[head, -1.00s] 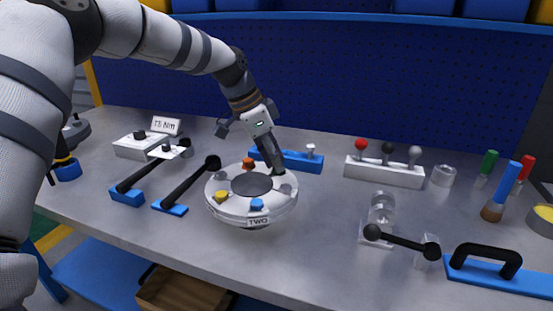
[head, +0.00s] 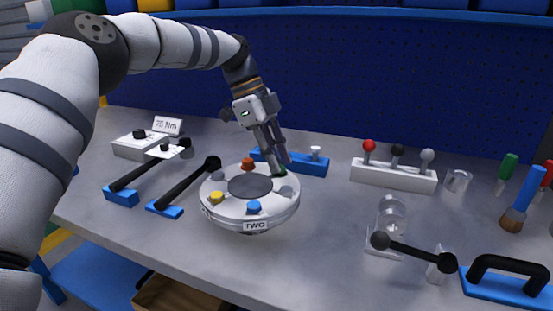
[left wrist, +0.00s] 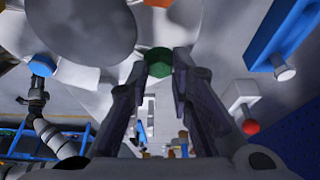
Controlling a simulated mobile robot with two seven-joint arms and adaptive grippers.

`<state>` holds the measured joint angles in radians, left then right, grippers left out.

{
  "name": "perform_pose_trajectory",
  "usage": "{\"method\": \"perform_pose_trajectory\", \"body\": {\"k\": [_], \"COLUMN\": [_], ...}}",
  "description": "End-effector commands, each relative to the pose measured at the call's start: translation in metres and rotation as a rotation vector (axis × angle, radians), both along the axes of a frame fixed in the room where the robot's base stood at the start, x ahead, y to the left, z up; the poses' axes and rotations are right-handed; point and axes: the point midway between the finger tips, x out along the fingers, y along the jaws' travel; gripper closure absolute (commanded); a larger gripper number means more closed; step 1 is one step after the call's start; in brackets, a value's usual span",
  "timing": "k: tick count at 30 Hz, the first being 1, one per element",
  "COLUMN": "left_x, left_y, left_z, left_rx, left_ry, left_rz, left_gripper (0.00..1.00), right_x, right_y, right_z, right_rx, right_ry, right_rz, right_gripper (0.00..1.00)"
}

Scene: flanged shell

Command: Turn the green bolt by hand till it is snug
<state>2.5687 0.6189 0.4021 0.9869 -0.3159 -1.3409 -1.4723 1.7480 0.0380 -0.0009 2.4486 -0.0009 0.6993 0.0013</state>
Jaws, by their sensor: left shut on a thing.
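The round white flanged shell (head: 229,212), marked TWO, stands on the bench with a dark disc at its centre. The green bolt (left wrist: 158,61) is at its back-right rim; in the head view only a bit of green (head: 281,170) shows beneath the fingers. My left gripper (head: 279,166) points down at it and is shut on it, with one fingertip on each side in the left wrist view (left wrist: 159,76). Orange (head: 247,163), yellow (head: 216,197) and blue (head: 254,207) bolts sit around the rim. My right gripper (left wrist: 38,98) shows small in the left wrist view; its fingers are unclear.
A blue block (head: 305,165) stands close behind the shell. Black-handled levers (head: 188,182) lie to its left. A white block with ball knobs (head: 393,175) and a clear fixture with a black bar (head: 415,250) stand to the right. Bare bench lies between.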

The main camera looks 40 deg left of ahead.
Motion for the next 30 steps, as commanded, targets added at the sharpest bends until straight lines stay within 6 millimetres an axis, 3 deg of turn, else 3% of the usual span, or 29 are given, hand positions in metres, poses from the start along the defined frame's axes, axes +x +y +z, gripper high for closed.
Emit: {"method": "perform_pose_trajectory", "body": {"k": [15, 16, 18, 26, 30], "left_x": [0.003, 0.003, 0.002, 0.001, 0.001], "left_y": [0.0, 0.0, 0.0, 0.0, 0.006], "left_z": [0.008, 0.008, 0.007, 0.004, 0.017], "left_rx": [-0.003, -0.003, -0.002, -0.001, 0.0], "left_ry": [-0.019, -0.019, -0.017, -0.008, -0.011], "left_rz": [-0.014, -0.014, -0.014, -0.015, -0.013], "left_gripper": [1.0, 0.76, 0.6, 0.6, 0.6], "right_x": [0.0, 0.0, 0.0, 0.0, -0.001], "right_y": [0.0, 0.0, 0.0, 0.0, 0.0], "right_z": [0.0, 0.0, 0.0, -0.001, -0.001], "right_rx": [0.0, 0.0, 0.0, 0.0, 0.0], "right_ry": [0.0, 0.0, 0.0, 0.002, 0.002], "right_rz": [0.001, 0.001, 0.001, 0.001, 0.001], "right_gripper": [0.6, 0.6, 0.6, 0.6, 0.6]}}
